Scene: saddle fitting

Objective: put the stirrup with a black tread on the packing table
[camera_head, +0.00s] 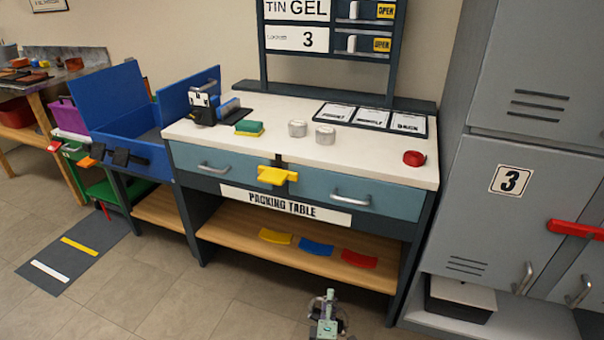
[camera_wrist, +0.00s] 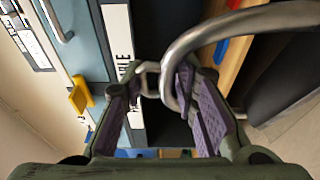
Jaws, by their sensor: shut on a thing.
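The packing table (camera_head: 345,162) stands in the middle of the head view, with a white top, blue drawers and a name plate. My gripper (camera_head: 327,302) is low in front of it, at the bottom edge of the head view. In the wrist view my gripper (camera_wrist: 165,88) is shut on a curved silver metal bar, part of a stirrup (camera_wrist: 215,32). The bar runs out of the frame at upper right. I cannot make out the tread or its colour.
On the table top are a green and yellow sponge (camera_head: 249,128), two pale tins (camera_head: 298,129), a red round item (camera_head: 414,158) and cards (camera_head: 370,117). The top's front middle is clear. A yellow latch (camera_head: 276,175) juts from the front. Grey lockers (camera_head: 500,220) stand right.

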